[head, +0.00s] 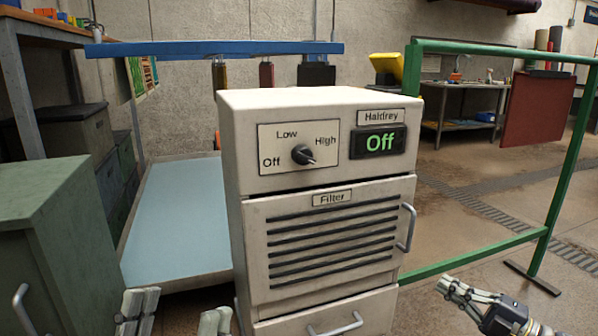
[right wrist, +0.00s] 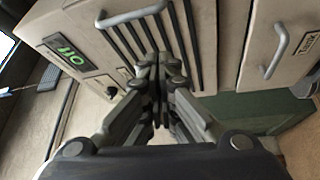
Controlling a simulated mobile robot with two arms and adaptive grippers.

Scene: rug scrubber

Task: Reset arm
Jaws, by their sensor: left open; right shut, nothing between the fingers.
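A beige cabinet machine (head: 331,228) stands in the middle of the head view. Its black knob (head: 303,154) sits on a plate marked Off, Low and High, with its tip angled to the lower right. The Haldrey display (head: 379,143) reads Off in green. The Filter panel (head: 330,240) below is closed. My left gripper (head: 179,302) is open at the bottom edge, low and left of the cabinet. My right gripper (head: 443,286) is shut and empty, right of the cabinet. In the right wrist view its fingers (right wrist: 159,68) point toward the slatted panel; contact cannot be told.
A drawer handle (head: 335,325) is at the bottom. A green cabinet (head: 75,235) stands at left. A blue-topped cart (head: 180,220) is behind. A green rail frame (head: 480,262) stands right of the machine. Floor at the lower right is open.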

